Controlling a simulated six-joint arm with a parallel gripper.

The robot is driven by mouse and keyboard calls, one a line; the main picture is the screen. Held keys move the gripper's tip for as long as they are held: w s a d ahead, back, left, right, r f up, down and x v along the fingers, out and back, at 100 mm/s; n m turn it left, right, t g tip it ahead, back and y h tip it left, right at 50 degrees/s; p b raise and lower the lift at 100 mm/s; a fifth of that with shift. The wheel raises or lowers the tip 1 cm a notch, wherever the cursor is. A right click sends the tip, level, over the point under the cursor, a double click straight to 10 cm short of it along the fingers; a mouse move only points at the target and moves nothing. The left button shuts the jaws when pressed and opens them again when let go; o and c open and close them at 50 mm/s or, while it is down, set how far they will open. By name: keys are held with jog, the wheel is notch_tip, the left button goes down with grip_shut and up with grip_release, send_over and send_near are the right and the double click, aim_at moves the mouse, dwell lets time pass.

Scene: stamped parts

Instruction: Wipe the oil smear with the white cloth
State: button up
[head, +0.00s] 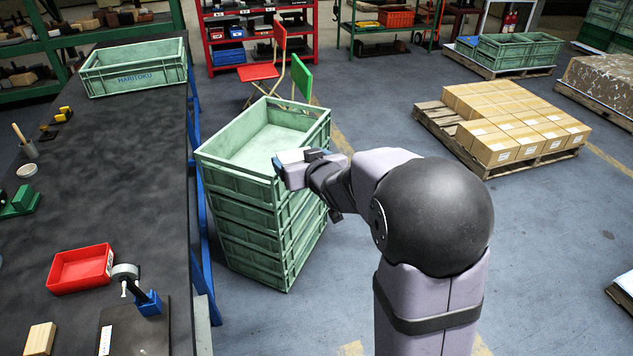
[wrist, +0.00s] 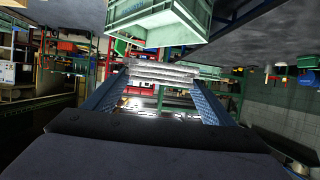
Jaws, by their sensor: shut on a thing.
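My gripper (head: 297,158) is raised over the stack of green crates, right of the workbench, in the head view. In the wrist view its two blue fingers (wrist: 162,82) are spread around a pale, layered, folded thing, which looks like the white cloth (wrist: 163,73). The cloth is held between the fingertips, clear of any surface. In the head view I cannot make out the cloth; the gripper's body seems to hide it. The dark workbench top (head: 135,180) is mottled, and I cannot pick out the oil smear on it.
Stacked green crates (head: 225,178) stand beside the bench. The bench's middle is clear.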

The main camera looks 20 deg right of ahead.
aim_at(287, 156)
jog(key=shift+m+h, duration=0.5)
jog(key=shift+h, duration=0.1)
jog(key=w+a+r, duration=0.2)
jog(key=shift+w+a+r+p, duration=0.2)
jog(key=shift+r+p, duration=0.1)
jog(key=shift+p, duration=0.1)
jog(key=shift+w+a+r+m+h+p, duration=0.25)
jog(key=shift+w+a+r, duration=0.1)
jog(key=shift+a, duration=0.15)
jog(key=shift+w+a+r+m+h+p, duration=0.15)
jog(key=shift+w+a+r+h, duration=0.1)
jog(key=shift+a+r, duration=0.15)
jog(key=s+a+m+g+h+p, duration=0.1)
jog(key=s+a+m+h+p, duration=0.2)
jog(key=a, duration=0.7)
jog(key=s+a+f+n+y+b, duration=0.1)
jog(key=s+a+f+b, duration=0.2)
jog(key=s+a, duration=1)
jog(key=s+a+f+n+y+b, duration=0.1)
jog(key=s+a+f+b, duration=0.2)
jog(key=s+a+f, duration=0.7)
jog(key=s+a+f+n+t+y+b, duration=0.1)
jog(key=s+a+f, duration=0.5)
jog(key=s+a, duration=1)
jog(key=s+y+b, duration=0.1)
jog(key=s+b, duration=0.1)
jog(key=s, duration=0.7)
jog(key=shift+f+n, duration=0.3)
jog(key=shift+n, duration=0.1)
